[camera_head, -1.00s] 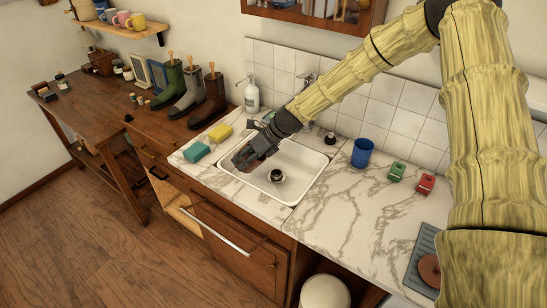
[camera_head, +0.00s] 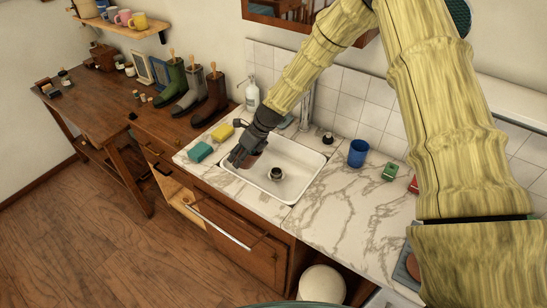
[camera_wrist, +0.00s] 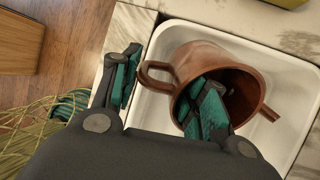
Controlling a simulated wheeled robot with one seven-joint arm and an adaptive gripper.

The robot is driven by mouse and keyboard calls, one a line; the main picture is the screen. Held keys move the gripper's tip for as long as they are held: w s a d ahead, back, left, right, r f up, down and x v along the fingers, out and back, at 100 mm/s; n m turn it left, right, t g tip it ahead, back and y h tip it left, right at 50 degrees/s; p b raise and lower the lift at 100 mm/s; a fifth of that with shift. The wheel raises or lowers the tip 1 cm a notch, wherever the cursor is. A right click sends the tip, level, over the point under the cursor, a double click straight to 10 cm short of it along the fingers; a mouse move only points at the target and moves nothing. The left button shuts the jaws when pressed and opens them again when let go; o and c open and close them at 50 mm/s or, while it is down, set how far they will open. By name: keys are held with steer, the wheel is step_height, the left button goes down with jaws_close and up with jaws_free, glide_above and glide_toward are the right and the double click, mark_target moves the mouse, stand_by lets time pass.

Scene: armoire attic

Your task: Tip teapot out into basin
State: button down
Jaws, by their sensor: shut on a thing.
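A reddish-brown teapot (camera_wrist: 197,58) is in my gripper (camera_head: 238,158), over the left part of the white basin (camera_head: 312,158). In the wrist view the gripper (camera_wrist: 168,80) has one finger outside, left of the handle, and the other across the pot's open mouth. The handle lies between the fingers. The mouth shows toward the wrist camera and the spout points to the lower right. In the head view the teapot is mostly hidden behind the gripper. I cannot see whether anything is in it or flowing out.
A small dark round object (camera_head: 277,173) is in the basin. A teal sponge (camera_head: 200,151) and a yellow sponge (camera_head: 222,132) lie left of it. A soap bottle (camera_head: 252,95) stands behind. A blue cup (camera_head: 358,153) and a green box (camera_head: 390,171) are on the right counter.

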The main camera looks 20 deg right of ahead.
steer(key=shift+w+a+r+g+h+p, duration=0.2)
steer(key=shift+a+h+p, duration=0.25)
steer(key=shift+p, duration=0.65)
steer(key=shift+w+a+r+g+h+p, duration=0.15)
steer(key=shift+a+h+p, duration=0.25)
steer(key=shift+p, duration=0.65)
steer(key=shift+a+r+p, duration=0.15)
steer(key=shift+r+p, duration=0.1)
steer(key=shift+p, duration=0.35)
steer(key=shift+w+a+r+h, duration=0.1)
steer(key=shift+h, duration=0.15)
steer(key=shift+w+a+r+g+h+p, duration=0.1)
steer(key=shift+a+r+g+h+p, duration=0.25)
steer(key=shift+p, duration=0.55)
steer(key=shift+w+p, duration=0.1)
steer(key=shift+p, duration=0.2)
steer(key=shift+w+a+r+h+p, duration=0.15)
steer(key=shift+a+h+p, duration=0.15)
steer(key=shift+a+h, duration=0.25)
